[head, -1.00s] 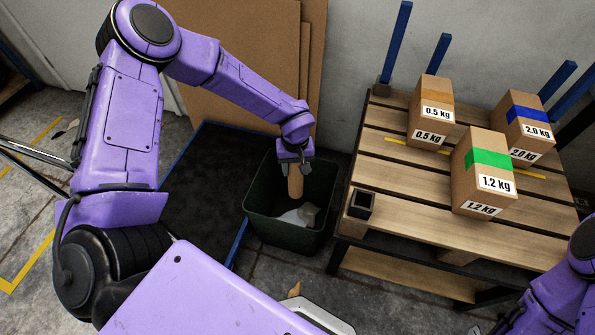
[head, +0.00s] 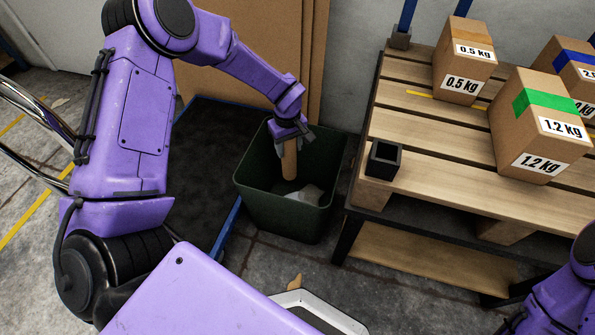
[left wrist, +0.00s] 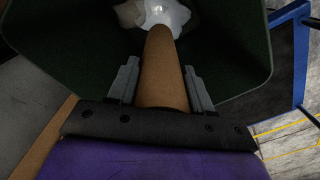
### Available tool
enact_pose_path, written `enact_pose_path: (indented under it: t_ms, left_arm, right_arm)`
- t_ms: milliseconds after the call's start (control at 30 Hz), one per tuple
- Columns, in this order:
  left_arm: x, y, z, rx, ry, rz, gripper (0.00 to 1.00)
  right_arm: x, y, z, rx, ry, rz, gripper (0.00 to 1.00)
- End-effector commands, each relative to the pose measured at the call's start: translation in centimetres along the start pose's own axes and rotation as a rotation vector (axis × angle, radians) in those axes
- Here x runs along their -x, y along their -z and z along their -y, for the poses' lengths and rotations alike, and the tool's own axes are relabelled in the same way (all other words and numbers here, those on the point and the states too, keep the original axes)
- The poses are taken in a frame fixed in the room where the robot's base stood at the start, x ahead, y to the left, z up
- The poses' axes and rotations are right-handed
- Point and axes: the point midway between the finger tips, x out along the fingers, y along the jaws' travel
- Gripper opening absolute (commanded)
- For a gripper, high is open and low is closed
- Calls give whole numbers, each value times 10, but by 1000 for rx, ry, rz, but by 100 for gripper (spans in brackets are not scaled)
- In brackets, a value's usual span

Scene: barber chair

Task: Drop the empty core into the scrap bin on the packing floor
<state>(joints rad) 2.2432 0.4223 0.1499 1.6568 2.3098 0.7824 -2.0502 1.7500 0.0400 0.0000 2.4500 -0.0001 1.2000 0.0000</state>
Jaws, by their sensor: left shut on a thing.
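The empty core, a brown cardboard tube (head: 290,160), hangs upright from my left gripper (head: 289,142), which is shut on its upper part. In the left wrist view the core (left wrist: 163,75) sits between the two grey fingers (left wrist: 162,88) and points down into the bin. The scrap bin, a dark green open box (head: 288,216), stands on the floor, and the core's lower end is inside its opening. Crumpled pale scrap (head: 308,195) lies in the bin; it also shows in the left wrist view (left wrist: 172,17). My right gripper is not visible.
A wooden pallet table (head: 430,195) stands right of the bin, with a small black square holder (head: 384,160) and boxes marked 0.5 kg (head: 464,62) and 1.2 kg (head: 541,130). Large cardboard sheets (head: 270,60) lean behind the bin. A dark blue-edged platform (head: 207,165) lies left of it.

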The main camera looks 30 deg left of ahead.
Motion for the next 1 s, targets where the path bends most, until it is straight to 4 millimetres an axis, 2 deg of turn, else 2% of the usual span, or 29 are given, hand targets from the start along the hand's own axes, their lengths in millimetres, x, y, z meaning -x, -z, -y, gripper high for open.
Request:
enact_pose_path:
  t_ms: [267,300,367,633,700,767,1000]
  left_arm:
    - [-1,0,0,0,0,0,20]
    - [-1,0,0,0,0,0,60]
    - [-1,0,0,0,0,0,79]
    - [-1,0,0,0,0,0,80]
    - [5,0,0,0,-1,1,80]
    - [14,0,0,0,-1,1,80]
    - [74,0,0,1,-4,2,80]
  right_arm:
    - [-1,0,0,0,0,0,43]
    - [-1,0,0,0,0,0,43]
    - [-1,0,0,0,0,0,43]
    - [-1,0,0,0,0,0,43]
    - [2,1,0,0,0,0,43]
    - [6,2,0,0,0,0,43]
    - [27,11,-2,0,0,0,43]
